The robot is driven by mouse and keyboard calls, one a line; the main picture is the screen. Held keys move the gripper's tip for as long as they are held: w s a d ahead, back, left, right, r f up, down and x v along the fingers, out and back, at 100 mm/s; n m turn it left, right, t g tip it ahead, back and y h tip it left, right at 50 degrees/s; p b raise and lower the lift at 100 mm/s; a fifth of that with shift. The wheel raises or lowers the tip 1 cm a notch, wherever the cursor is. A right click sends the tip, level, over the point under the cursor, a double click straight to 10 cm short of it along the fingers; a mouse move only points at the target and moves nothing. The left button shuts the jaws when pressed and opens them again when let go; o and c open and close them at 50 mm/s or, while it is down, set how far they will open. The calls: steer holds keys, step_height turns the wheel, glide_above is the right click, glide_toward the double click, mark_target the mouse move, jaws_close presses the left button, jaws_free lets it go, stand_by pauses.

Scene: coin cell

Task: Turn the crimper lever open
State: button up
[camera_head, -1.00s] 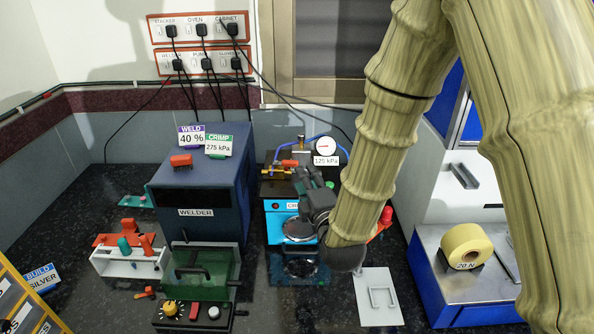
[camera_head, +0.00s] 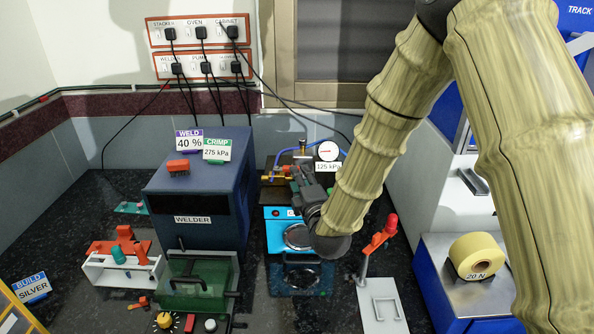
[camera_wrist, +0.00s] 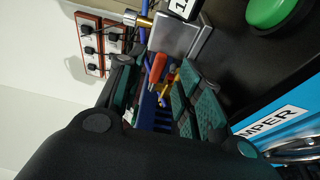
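The crimper is a bright blue box (camera_head: 281,236) right of the welder, with a round metal port on its front part. Behind it is a brass valve (camera_head: 269,179) with a small red lever; the lever's red handle (camera_wrist: 157,68) shows clearly in the wrist view, by a yellow brass part (camera_wrist: 171,82). My gripper (camera_head: 302,180) reaches over the back of the crimper, beside the valve. In the wrist view my gripper (camera_wrist: 152,72) is open, with teal-padded fingers apart. The red handle appears in the gap between them; I cannot tell whether they touch it.
A pressure gauge (camera_head: 328,151) and blue hose stand behind. The dark blue welder (camera_head: 205,195) is close on the left. A red-topped stand (camera_head: 378,242) is on the right, near a tape roll (camera_head: 476,256). A green button (camera_wrist: 272,10) is near the gripper.

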steer(key=shift+p+x, duration=0.3)
steer(key=shift+x, duration=1.4)
jaws_close()
